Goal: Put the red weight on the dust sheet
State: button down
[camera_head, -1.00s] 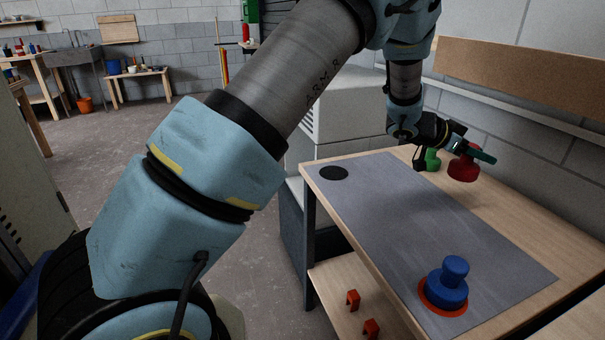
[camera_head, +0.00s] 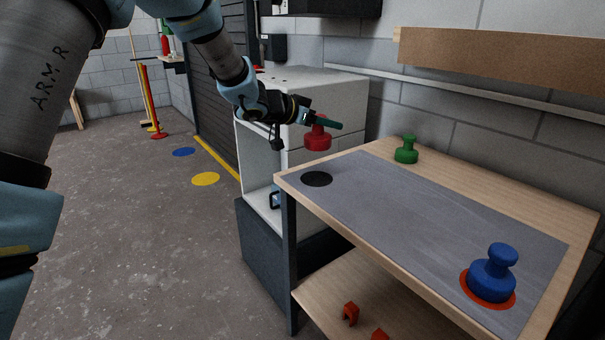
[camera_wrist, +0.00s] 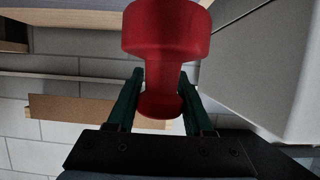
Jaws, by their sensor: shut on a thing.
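My gripper (camera_head: 326,122) is shut on the knob of the red weight (camera_head: 317,139) and holds it in the air. In the wrist view the red weight (camera_wrist: 166,32) hangs between the two dark green fingers (camera_wrist: 158,100). The grey dust sheet (camera_head: 420,215) lies flat on the wooden bench. It has a black disc (camera_head: 316,179) near its left end and an orange-red disc (camera_head: 467,288) near its front right end. The red weight is above and apart from the bench, near the sheet's left end; its exact position over the sheet is hard to tell.
A blue weight (camera_head: 491,278) stands on the orange-red disc. A green weight (camera_head: 406,152) stands on bare wood behind the sheet. A light grey cabinet (camera_head: 335,92) stands behind the bench's left end. The middle of the sheet is clear.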

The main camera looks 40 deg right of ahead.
notch_tip(320, 180, down, 9)
jog(key=shift+f, duration=0.1)
dwell(0.4)
jog(key=shift+f+b, duration=0.15)
jog(key=shift+b, duration=0.2)
jog(key=shift+c, duration=1.5)
grip_release()
jog(key=shift+f, duration=0.1)
jog(key=shift+r, duration=0.25)
jog(key=v, duration=1.2)
